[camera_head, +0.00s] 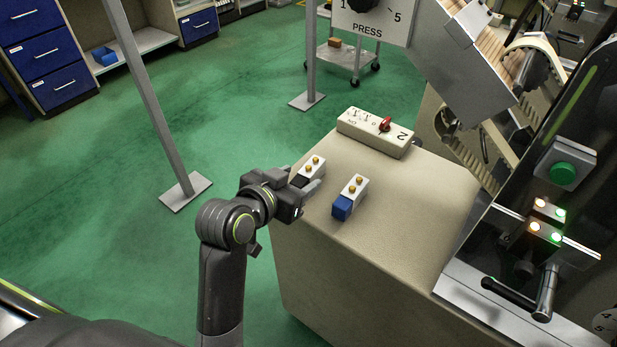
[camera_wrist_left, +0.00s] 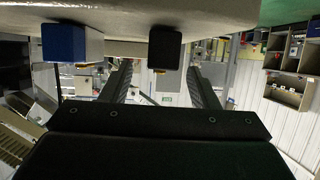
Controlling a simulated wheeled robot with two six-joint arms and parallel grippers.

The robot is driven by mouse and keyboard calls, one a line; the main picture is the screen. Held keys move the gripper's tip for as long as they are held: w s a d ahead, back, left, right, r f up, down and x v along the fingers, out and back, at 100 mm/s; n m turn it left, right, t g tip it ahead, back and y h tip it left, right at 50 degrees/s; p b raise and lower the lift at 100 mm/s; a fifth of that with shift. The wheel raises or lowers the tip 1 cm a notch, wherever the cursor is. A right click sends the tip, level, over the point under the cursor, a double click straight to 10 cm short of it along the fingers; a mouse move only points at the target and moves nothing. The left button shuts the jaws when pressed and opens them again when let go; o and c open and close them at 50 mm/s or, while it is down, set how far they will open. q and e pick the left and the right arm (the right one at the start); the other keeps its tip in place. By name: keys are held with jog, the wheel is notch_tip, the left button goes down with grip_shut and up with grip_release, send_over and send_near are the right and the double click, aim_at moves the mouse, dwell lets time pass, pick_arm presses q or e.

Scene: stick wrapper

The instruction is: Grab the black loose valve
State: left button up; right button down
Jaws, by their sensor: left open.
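The black loose valve (camera_head: 313,166) lies on the beige cabinet top, a grey block with two brass fittings and a black end partly hidden by my gripper. A similar valve with a blue end (camera_head: 350,196) lies to its right. My left gripper (camera_head: 304,183) is open at the black end of the black valve. In the left wrist view, the black end (camera_wrist_left: 165,47) shows beyond and between the open fingers (camera_wrist_left: 160,78), nearer the right finger. The blue end (camera_wrist_left: 64,43) is left of the fingers. I cannot tell whether a finger touches the valve. My right gripper is not in view.
The beige cabinet (camera_head: 400,225) has free top surface in front and to the right. A switch box (camera_head: 375,131) with a red knob stands behind the valves. A machine panel with a green button (camera_head: 562,174) is at the right. A grey post (camera_head: 151,100) stands left.

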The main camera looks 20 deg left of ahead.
aim_at(303, 176)
pick_arm(q)
jog(key=shift+b+x, duration=0.4)
jog(key=shift+x, duration=2.2)
jog(key=c, duration=1.2)
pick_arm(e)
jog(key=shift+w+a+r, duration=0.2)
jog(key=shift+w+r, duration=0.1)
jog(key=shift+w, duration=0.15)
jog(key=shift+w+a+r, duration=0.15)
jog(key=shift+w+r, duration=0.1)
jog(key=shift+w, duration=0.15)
